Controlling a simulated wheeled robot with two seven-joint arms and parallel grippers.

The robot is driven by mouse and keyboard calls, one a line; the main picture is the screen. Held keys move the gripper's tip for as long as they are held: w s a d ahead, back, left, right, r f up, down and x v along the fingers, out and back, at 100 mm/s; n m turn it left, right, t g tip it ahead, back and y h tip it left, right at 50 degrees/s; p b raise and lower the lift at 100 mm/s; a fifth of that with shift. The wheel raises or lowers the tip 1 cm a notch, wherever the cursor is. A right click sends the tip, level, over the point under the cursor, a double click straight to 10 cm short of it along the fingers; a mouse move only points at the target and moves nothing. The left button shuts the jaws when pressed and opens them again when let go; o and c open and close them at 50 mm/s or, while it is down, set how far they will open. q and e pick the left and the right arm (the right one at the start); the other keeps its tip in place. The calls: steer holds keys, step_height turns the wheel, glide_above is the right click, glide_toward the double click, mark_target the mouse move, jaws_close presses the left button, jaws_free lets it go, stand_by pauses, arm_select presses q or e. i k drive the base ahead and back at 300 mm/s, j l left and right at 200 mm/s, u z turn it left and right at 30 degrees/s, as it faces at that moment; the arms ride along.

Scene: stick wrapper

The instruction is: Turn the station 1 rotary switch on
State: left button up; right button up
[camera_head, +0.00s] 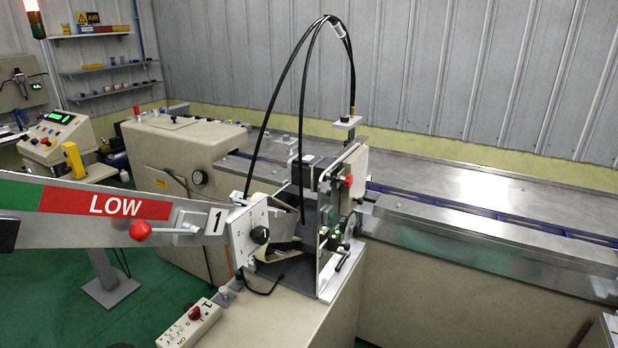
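A small pale switch box (188,327) lies on the beige machine top at the bottom, left of centre. It carries a red knob (195,312), a "1" mark and what looks like an "ON" mark near its front end. I cannot tell which position the knob points to. Above it, a white panel (243,242) on the labelling unit carries a black knob (260,235). A plate marked "1" (217,219) sits on the metal beam beside that panel. Neither of my grippers is in view.
The metal beam with a red "LOW" band (106,204) and red ball handle (139,230) reaches in from the left, above the green floor. Black cables (277,100) arch over the unit. A steel conveyor (460,185) runs right. A control console (55,137) stands far left.

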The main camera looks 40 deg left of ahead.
mark_target(194, 314)
steer(key=u, duration=2.2)
